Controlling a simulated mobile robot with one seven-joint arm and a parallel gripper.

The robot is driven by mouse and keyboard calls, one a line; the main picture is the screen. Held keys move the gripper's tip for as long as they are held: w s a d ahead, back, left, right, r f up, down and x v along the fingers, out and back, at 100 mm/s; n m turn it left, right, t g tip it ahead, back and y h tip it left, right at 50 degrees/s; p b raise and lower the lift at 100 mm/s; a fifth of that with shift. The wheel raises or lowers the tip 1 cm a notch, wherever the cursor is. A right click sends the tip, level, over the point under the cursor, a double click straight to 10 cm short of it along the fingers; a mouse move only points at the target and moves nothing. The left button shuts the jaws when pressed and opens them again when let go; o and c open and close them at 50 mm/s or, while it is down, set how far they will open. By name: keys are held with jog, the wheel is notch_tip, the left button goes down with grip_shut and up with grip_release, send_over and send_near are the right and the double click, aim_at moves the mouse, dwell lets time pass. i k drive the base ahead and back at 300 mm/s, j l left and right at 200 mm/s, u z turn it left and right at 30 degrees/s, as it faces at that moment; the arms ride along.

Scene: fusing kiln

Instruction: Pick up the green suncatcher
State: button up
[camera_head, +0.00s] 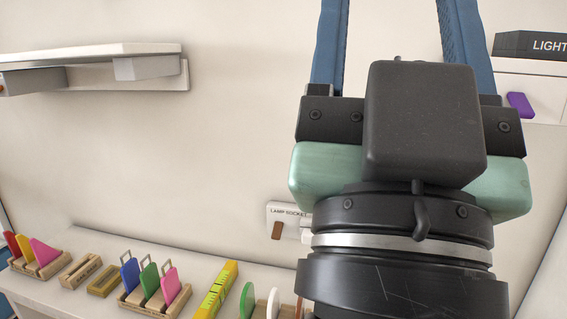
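A green suncatcher (149,279) with a wire loop on top stands in a wooden rack (128,301) on the shelf at the lower left. A blue piece (129,273) is to its left and a pink piece (170,287) to its right, both with similar loops. My gripper (397,25) fills the right half of the view and points up, well apart from the rack. Its two blue fingers are wide apart, with only bare wall between them. The fingertips are cut off by the top edge.
Another rack with red, yellow and pink pieces (44,252) stands far left. Two small wooden holders (80,270) and a yellow level (216,291) flank the middle rack. More upright pieces, one green (247,300), stand beside my arm. A wall shelf (90,53) juts out upper left.

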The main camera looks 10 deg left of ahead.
aim_at(150, 278)
jog(key=i+j+z, duration=0.2)
jog(key=j, duration=0.6)
jog(key=j+z, duration=0.15)
jog(key=j, duration=0.65)
jog(key=i+j+z, duration=0.2)
jog(key=j, duration=0.65)
jog(key=k+l, duration=0.05)
jog(key=k, duration=0.05)
